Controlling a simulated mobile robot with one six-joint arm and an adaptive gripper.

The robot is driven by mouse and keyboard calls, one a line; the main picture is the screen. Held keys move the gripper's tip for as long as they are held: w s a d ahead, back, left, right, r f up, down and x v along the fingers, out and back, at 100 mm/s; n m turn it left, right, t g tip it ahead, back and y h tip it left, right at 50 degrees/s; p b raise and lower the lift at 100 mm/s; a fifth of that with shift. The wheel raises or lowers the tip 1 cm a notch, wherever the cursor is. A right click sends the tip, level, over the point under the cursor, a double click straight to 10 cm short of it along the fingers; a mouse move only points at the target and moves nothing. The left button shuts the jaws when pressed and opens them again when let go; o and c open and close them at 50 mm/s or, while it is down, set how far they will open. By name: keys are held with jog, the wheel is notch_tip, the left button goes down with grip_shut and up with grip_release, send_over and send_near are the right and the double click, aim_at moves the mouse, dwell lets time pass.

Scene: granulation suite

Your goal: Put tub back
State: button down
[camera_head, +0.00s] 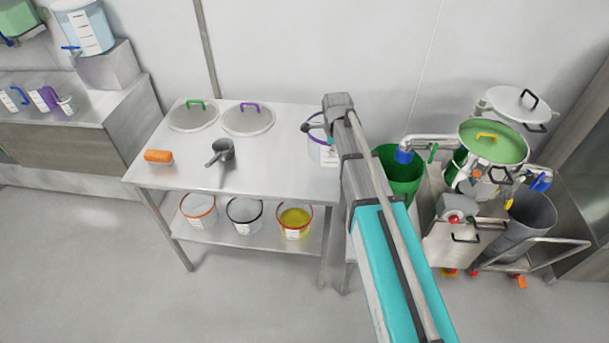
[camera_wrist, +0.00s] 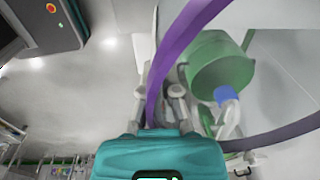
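The tub (camera_head: 315,151) is pale and see-through, with a purple rim and a white label. In the head view it is at the right end of the steel table (camera_head: 270,165), partly hidden by my arm. I cannot tell whether it rests on the tabletop or is just above it. In the wrist view its purple rim (camera_wrist: 184,32) curves large across the picture and passes between the fingers of my gripper (camera_wrist: 163,88). Whether the fingers press on the rim cannot be told. My arm hides the gripper in the head view.
Two lids (camera_head: 193,117) with green and purple handles, a scoop (camera_head: 222,151) and an orange-handled tool (camera_head: 158,157) lie on the table. Several tubs (camera_head: 245,213) stand on its lower shelf. A green bin (camera_head: 403,185) and a machine (camera_head: 492,143) are at the right. The left floor is clear.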

jog(key=shift+a, duration=0.2)
jog(key=s+d+r+p, duration=0.1)
jog(key=s+r+p, duration=0.1)
jog(key=s, duration=0.4)
jog(key=s+d+r+p, duration=0.1)
jog(key=s+r+p, duration=0.1)
jog(key=s, duration=0.4)
jog(key=shift+d, duration=0.4)
jog(key=shift+f, duration=0.1)
jog(key=w+a+f+b, duration=0.8)
jog(key=a+f+b, duration=0.1)
jog(key=a, duration=0.1)
jog(key=shift+w, duration=0.15)
jog(key=shift+a, duration=0.1)
